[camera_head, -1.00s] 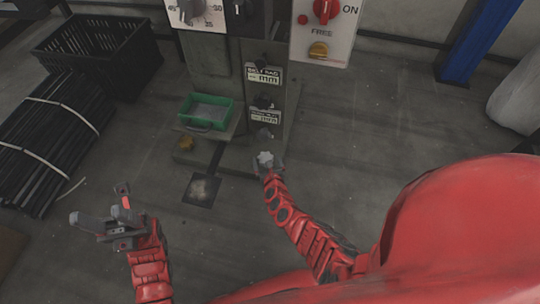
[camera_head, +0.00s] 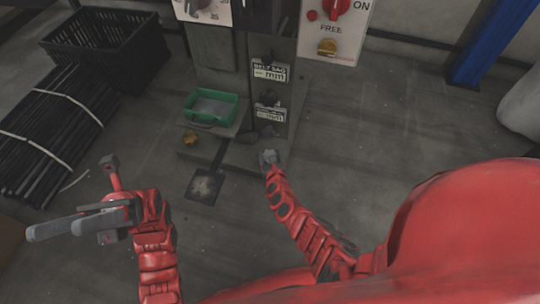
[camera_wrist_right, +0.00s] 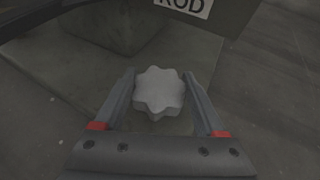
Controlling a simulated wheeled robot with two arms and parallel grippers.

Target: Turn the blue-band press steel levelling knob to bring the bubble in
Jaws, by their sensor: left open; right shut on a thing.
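A pale grey, star-shaped steel knob (camera_head: 269,156) sits low at the front right foot of the press (camera_head: 215,60). My right gripper (camera_head: 271,163) is shut on this knob. In the right wrist view, the lobed knob (camera_wrist_right: 159,92) lies between the two fingers of my right gripper (camera_wrist_right: 158,82). My left gripper (camera_head: 80,212) is open and empty, above the floor at the left, away from the press. I cannot make out a bubble level or a blue band in these views.
A brass-coloured knob (camera_head: 190,138) is at the press's left foot. A green tray (camera_head: 210,121) rests on the press base. A black crate (camera_head: 60,45) and strapped dark rods (camera_head: 45,130) lie at the left. A blue post (camera_head: 488,45) stands at the right.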

